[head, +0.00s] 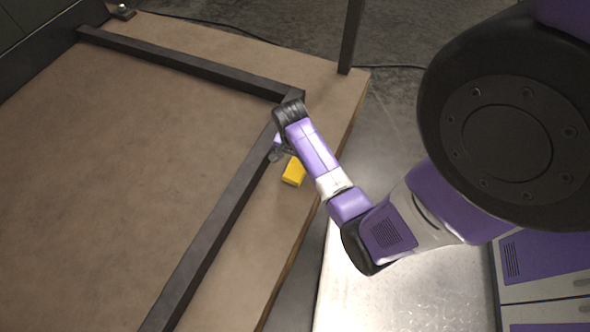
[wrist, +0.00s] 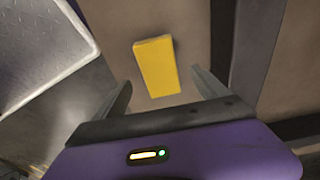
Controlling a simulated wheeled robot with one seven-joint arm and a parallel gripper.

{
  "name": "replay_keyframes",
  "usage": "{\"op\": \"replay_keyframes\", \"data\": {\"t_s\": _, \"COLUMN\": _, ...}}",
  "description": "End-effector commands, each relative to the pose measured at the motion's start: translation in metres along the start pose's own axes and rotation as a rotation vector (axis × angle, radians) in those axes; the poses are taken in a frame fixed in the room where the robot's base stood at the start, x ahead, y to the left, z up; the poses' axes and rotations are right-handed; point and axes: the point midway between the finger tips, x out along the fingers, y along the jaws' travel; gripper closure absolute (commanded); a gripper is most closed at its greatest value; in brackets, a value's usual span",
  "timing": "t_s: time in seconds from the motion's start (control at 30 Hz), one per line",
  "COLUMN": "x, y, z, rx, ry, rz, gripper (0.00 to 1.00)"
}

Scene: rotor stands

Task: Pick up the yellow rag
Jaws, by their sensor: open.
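The yellow rag (head: 294,171) lies on the brown board beside a dark rail, close to the board's right edge in the head view. It looks like a folded rectangular block. In the wrist view the yellow rag (wrist: 157,66) is ahead of the jaws, near the middle of the gap. My gripper (wrist: 162,92) is open and empty, one finger to each side of the rag's near end. In the head view my gripper (head: 277,153) is at the rag's upper left, partly hidden by my wrist.
A dark rail (head: 212,239) runs along the board left of the rag, and it also shows right of the rag in the wrist view (wrist: 247,45). A dark upright post (head: 351,38) stands at the board's far corner. A metal plate (head: 395,290) lies beyond the board's right edge.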

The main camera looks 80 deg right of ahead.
Motion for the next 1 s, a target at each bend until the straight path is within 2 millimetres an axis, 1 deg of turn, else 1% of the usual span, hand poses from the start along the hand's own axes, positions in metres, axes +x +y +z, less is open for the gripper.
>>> {"op": "replay_keyframes", "data": {"t_s": 0.03, "x": 0.005, "y": 0.0, "z": 0.0, "rx": 0.0, "ry": 0.0, "rz": 0.0, "gripper": 0.16}}
{"op": "replay_keyframes", "data": {"t_s": 0.17, "x": 0.017, "y": 0.0, "z": 0.0, "rx": -0.001, "ry": 0.0, "rz": 0.0, "gripper": 0.16}}
{"op": "replay_keyframes", "data": {"t_s": 0.3, "x": 0.038, "y": 0.001, "z": -0.002, "rx": 0.001, "ry": 0.0, "rz": 0.0, "gripper": 0.16}}
{"op": "replay_keyframes", "data": {"t_s": 0.4, "x": 0.051, "y": 0.001, "z": -0.001, "rx": -0.001, "ry": 0.001, "rz": -0.001, "gripper": 0.16}}
{"op": "replay_keyframes", "data": {"t_s": 0.5, "x": 0.055, "y": 0.0, "z": -0.002, "rx": -0.001, "ry": 0.001, "rz": -0.002, "gripper": 0.16}}
{"op": "replay_keyframes", "data": {"t_s": 0.67, "x": 0.054, "y": 0.0, "z": -0.002, "rx": -0.002, "ry": 0.001, "rz": -0.002, "gripper": 0.16}}
{"op": "replay_keyframes", "data": {"t_s": 0.7, "x": 0.054, "y": 0.0, "z": -0.002, "rx": -0.002, "ry": 0.001, "rz": -0.002, "gripper": 0.18}}
{"op": "replay_keyframes", "data": {"t_s": 0.77, "x": 0.054, "y": 0.0, "z": -0.002, "rx": -0.002, "ry": 0.001, "rz": -0.002, "gripper": 0.3}}
{"op": "replay_keyframes", "data": {"t_s": 0.9, "x": 0.054, "y": 0.0, "z": -0.002, "rx": -0.002, "ry": 0.001, "rz": -0.002, "gripper": 0.58}}
{"op": "replay_keyframes", "data": {"t_s": 0.97, "x": 0.054, "y": 0.001, "z": -0.002, "rx": -0.002, "ry": 0.001, "rz": -0.002, "gripper": 0.69}}
{"op": "replay_keyframes", "data": {"t_s": 1.0, "x": 0.054, "y": 0.001, "z": -0.002, "rx": -0.002, "ry": 0.001, "rz": -0.002, "gripper": 0.77}}
